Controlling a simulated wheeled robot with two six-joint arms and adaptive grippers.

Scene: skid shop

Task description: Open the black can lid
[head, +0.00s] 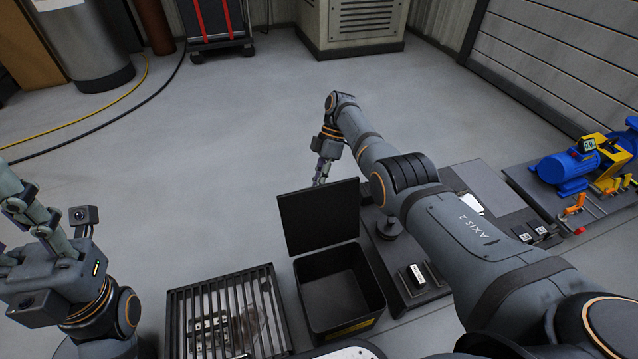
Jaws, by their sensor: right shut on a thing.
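The black can (340,290) stands open on the floor in the lower middle, and I can see into its dark inside. Its flat black lid (318,217) stands raised, roughly upright, along the far side. My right gripper (321,178) is at the lid's top edge, shut on the lid; its fingertips are partly hidden behind it. My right arm reaches over from the lower right. My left gripper (25,205) is at the left edge, well away from the can; its tips are cut off or unclear.
A slatted grate box (228,310) stands left of the can. A dark bench plate (480,190) with a knob and small parts lies right, partly under my arm. A blue pump (568,168) sits farther right. Hoses (90,128) cross the upper left floor; the floor beyond the can is clear.

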